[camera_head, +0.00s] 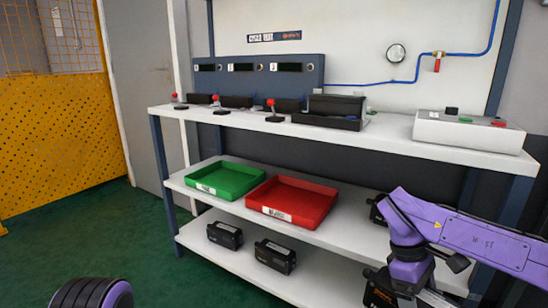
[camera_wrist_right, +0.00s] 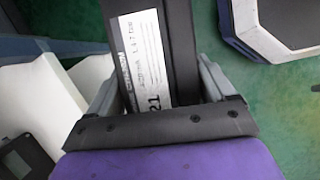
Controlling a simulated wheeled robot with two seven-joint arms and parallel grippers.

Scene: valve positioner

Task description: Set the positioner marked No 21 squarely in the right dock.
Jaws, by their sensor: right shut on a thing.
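The positioner marked 21 (camera_wrist_right: 183,50) is a black box with a white label. My right gripper (camera_wrist_right: 158,88) is shut on it, with a grey finger on each side. In the head view my right gripper (camera_head: 408,288) points down at the lower right, by the shelves. A black box (camera_head: 378,290) shows beside it; I cannot tell whether it is the held one. Black docks with red-knobbed levers stand along the bench top; the rightmost such dock (camera_head: 288,105) is below the display panel. My left gripper is out of view.
The white bench (camera_head: 390,136) carries an open black case (camera_head: 337,110) and a grey control box (camera_head: 468,131). A green tray (camera_head: 224,180) and red tray (camera_head: 292,201) sit on the middle shelf. Black boxes (camera_head: 225,235) (camera_head: 275,256) lie on the bottom shelf.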

